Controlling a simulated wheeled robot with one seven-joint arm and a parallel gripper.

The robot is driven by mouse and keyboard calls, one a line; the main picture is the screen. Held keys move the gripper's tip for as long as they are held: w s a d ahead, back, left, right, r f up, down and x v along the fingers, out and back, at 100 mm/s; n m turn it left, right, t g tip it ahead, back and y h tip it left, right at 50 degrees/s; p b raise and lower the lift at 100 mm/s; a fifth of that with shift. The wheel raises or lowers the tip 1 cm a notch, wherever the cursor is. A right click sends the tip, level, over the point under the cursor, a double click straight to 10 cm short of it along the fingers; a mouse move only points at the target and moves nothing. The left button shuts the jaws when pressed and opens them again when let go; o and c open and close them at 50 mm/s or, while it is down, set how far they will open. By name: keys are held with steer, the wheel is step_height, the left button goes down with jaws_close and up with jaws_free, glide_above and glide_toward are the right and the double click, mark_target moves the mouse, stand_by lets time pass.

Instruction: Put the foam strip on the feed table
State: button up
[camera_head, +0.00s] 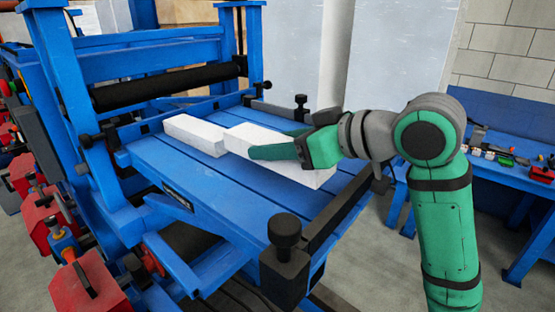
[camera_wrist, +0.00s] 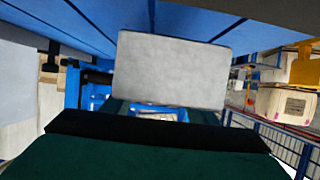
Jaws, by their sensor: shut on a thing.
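A white foam strip (camera_head: 305,174) lies lengthwise over the blue slatted feed table (camera_head: 215,193). My gripper (camera_head: 272,143) reaches in from the right, its green fingers shut on either side of this strip. The strip is level and low over the slats; I cannot tell whether it rests on them. In the wrist view the strip's pale end (camera_wrist: 172,70) fills the middle, with the blue table (camera_wrist: 85,22) along the top. A second white strip (camera_head: 195,135) lies on the table just beyond, end towards the held one; touching or apart is unclear.
A dark roller (camera_head: 165,85) spans the blue machine frame behind the table. Black clamp knobs (camera_head: 284,232) stand up at the table's near and side edges. A blue workbench (camera_head: 500,170) with small items is at the right. The table's left front is bare.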

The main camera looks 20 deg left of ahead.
steer(key=shift+w+a+f, duration=0.1)
steer(key=shift+w+f, duration=0.1)
steer(key=shift+f, duration=1.6)
steer(key=o, duration=1.1)
steer(key=shift+f, duration=0.1)
steer(key=shift+c, duration=0.2)
steer(key=shift+d+r, duration=0.25)
steer(key=v, duration=1.1)
steer(key=shift+s+a, duration=0.15)
steer(key=shift+s, duration=0.05)
steer(key=shift+s+d+r, duration=0.1)
steer(key=shift+d+r, duration=0.05)
steer(key=shift+d, duration=0.2)
